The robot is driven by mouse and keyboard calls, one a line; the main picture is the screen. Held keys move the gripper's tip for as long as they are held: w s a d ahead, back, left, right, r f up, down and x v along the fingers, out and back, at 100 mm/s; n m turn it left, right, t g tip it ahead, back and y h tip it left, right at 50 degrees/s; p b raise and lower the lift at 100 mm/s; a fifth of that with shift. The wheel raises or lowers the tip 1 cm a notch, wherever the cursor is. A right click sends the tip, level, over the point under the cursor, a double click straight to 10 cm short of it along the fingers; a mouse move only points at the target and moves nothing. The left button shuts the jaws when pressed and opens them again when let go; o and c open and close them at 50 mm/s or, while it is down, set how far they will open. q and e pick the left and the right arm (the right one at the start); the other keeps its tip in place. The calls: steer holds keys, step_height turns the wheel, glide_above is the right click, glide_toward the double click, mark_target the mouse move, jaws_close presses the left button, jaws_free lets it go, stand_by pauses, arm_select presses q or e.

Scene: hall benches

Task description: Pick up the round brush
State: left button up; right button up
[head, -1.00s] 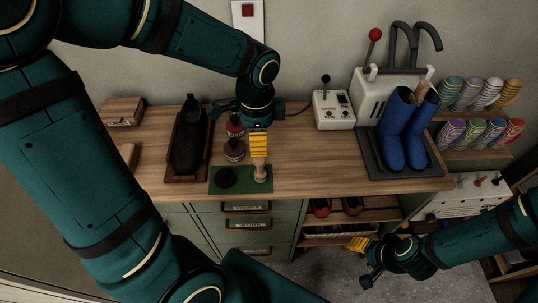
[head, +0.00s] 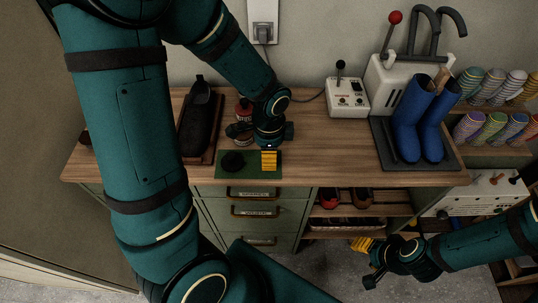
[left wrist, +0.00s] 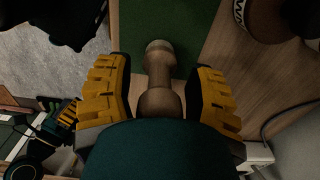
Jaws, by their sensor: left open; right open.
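The round brush (left wrist: 160,85) shows in the left wrist view as a turned wooden handle with a rounded knob, over the green mat (left wrist: 183,22). My left gripper (left wrist: 160,98) is open, with one yellow finger on each side of the handle and visible gaps between. In the head view my left gripper (head: 268,162) is low over the right part of the green mat (head: 244,173) and hides the brush. My right gripper (head: 364,262) is open and empty, low in front of the bench at the right.
A dark round item (head: 233,161) lies on the mat just left of my left gripper. A black shoe (head: 195,120) is at left. Blue boots (head: 412,125) and a control box (head: 347,97) stand right. The bench top between is clear.

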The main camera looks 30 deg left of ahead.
arm_select(q)
steer(key=shift+f, duration=0.45)
jaws_close()
steer(key=shift+r, duration=0.1)
step_height(320, 180, up, 10)
steer(key=p, duration=0.2)
steer(key=shift+p, duration=0.3)
